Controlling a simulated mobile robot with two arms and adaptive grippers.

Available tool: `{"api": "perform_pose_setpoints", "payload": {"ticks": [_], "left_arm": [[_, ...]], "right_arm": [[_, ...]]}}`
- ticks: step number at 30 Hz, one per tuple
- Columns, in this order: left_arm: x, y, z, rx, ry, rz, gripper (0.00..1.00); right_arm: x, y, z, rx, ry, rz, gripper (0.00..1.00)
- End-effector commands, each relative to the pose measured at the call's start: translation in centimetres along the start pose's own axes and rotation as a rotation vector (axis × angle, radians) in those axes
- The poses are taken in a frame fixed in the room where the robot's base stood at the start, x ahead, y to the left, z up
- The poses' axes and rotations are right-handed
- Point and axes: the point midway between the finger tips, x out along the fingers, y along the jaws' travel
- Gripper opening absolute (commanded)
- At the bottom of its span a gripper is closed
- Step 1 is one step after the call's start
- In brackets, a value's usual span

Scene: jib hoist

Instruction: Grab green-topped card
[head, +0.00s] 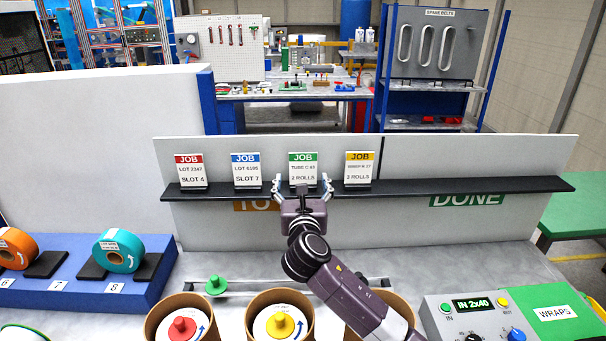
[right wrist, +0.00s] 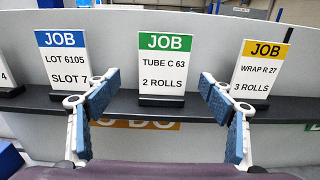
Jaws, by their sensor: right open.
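The green-topped card (head: 303,169) stands upright on the dark shelf and reads "TUBE C 63, 2 ROLLS". It also shows in the right wrist view (right wrist: 165,66), sitting in a black base. My right gripper (head: 303,184) is open in front of the card. In the right wrist view its blue-padded fingers (right wrist: 160,98) are spread to the left and right of the card, and no contact shows. My left gripper is not in view.
The blue-topped card (head: 246,169) and red-topped card (head: 190,171) stand to the left, the yellow-topped card (head: 359,168) to the right. The black shelf (head: 450,184) is empty toward the right. Below are cardboard tubes (head: 254,334) and a control box (head: 470,318).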

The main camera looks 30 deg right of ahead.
Motion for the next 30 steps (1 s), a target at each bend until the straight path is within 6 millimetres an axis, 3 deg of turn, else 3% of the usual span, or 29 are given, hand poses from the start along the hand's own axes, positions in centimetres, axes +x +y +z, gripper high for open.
{"api": "perform_pose_setpoints", "payload": {"ticks": [5,13,22,30], "left_arm": [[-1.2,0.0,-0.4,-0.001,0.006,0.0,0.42],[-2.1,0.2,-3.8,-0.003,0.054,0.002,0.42],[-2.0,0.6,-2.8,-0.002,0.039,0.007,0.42],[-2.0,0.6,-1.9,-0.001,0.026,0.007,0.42]], "right_arm": [[1.9,-0.3,0.0,-0.001,0.003,-0.002,0.75],[4.8,-0.5,-0.3,0.0,0.001,0.0,0.75],[5.1,-0.5,-0.5,0.0,0.001,0.001,0.75],[5.1,-0.5,-0.5,-0.001,0.001,0.001,0.46]]}}
